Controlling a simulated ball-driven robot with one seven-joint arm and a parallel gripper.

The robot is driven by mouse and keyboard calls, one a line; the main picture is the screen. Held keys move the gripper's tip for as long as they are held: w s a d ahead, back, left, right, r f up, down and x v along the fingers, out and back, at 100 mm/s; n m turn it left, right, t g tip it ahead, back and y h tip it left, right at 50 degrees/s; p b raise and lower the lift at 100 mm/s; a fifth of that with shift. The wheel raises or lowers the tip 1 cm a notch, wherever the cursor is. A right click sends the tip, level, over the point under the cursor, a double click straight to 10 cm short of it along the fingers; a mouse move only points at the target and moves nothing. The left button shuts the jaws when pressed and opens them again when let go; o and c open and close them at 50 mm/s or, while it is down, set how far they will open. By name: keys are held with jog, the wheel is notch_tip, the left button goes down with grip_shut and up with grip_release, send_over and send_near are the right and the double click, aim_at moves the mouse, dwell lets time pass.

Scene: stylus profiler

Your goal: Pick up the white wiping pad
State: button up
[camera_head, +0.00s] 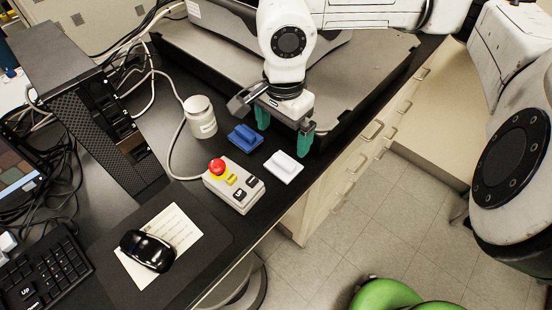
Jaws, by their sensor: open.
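The white wiping pad (284,167) lies flat on the black bench top near its front edge. It has a raised grip on top. My gripper (284,131) hangs above and behind the pad, with its green fingers spread apart and nothing between them. The right finger shows just behind and to the right of the pad; the left finger is near the blue pad. I cannot tell the exact height of the fingertips above the bench.
A blue pad (244,138) lies left of the white one. A control box (234,187) with a red button and a white jar (200,117) stand further left. A mouse (147,251), keyboard (45,272) and black computer tower (95,115) are also left. A cable runs behind the control box.

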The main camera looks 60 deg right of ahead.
send_over(284, 161)
jog(key=f, duration=0.4)
jog(key=shift+w+f+p, duration=0.2)
jog(key=shift+w+p, duration=0.1)
jog(key=shift+s+d+f+p, duration=0.15)
jog(key=shift+f+p, duration=0.3)
jog(key=shift+f, duration=0.9)
jog(key=shift+s+a+f+p, duration=0.1)
jog(key=shift+f+p, duration=0.35)
jog(key=shift+f, duration=0.9)
jog(key=c, duration=1.1)
jog(key=shift+o, duration=0.2)
jog(key=shift+r, duration=0.1)
